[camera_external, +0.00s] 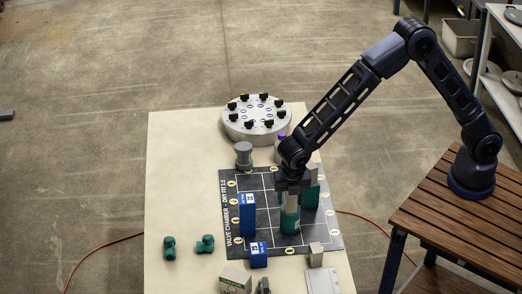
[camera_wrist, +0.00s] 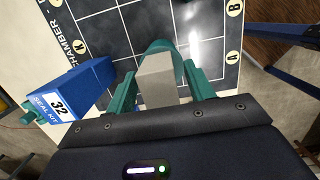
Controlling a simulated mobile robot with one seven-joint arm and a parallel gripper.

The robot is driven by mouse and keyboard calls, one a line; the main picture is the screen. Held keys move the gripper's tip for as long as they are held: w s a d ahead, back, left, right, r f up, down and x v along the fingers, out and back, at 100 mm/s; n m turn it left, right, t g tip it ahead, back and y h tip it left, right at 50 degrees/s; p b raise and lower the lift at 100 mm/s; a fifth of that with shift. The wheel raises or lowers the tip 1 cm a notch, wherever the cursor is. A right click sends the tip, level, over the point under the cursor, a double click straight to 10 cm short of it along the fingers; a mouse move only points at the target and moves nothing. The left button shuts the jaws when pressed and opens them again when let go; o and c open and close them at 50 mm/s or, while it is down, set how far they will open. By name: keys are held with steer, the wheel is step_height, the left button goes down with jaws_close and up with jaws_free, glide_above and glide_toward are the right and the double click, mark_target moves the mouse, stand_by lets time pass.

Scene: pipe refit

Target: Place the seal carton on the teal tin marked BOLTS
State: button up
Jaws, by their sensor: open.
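A blue seal carton (camera_external: 247,222) stands upright on the left part of the dark mat (camera_external: 268,182). A blue carton labelled SEAL KIT 32 (camera_wrist: 72,92) shows left of my gripper in the wrist view. A second blue carton (camera_external: 258,260) is at the mat's front edge. A teal tin (camera_external: 290,222) stands below my gripper (camera_external: 291,192), with a grey block (camera_wrist: 158,82) above it. My gripper's fingers are open on either side of that block; contact cannot be told. I cannot read BOLTS on either tin.
A round silver flange (camera_external: 256,128) with black knobs is at the back. A grey spool (camera_external: 243,154) stands in front of it. Green fittings (camera_external: 205,244) lie left of the mat. A small grey block (camera_external: 316,255) sits front right.

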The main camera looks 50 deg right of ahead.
steer(key=r, duration=0.4)
steer(key=a+r, duration=0.1)
steer(key=r, duration=0.3)
steer(key=s+r, duration=0.1)
steer(key=r, duration=0.3)
steer(key=shift+s+a, duration=0.1)
steer(key=shift+a, duration=0.05)
steer(key=d+r+m, duration=0.4)
steer(key=d+r, duration=0.2)
steer(key=d, duration=0.6)
steer(key=w+d+r+m+t, duration=0.1)
steer(key=d+r+m, duration=0.4)
steer(key=d, duration=0.6)
steer(key=d+r+m, duration=0.4)
steer(key=d+r, duration=0.2)
steer(key=d, duration=0.6)
steer(key=s+d+f+m+t+y, duration=0.1)
steer(key=s+d+m+t, duration=0.1)
steer(key=s+d+m, duration=1.2)
steer(key=s+d, duration=0.5)
steer(key=d, duration=0.4)
steer(key=shift+s+f, duration=0.15)
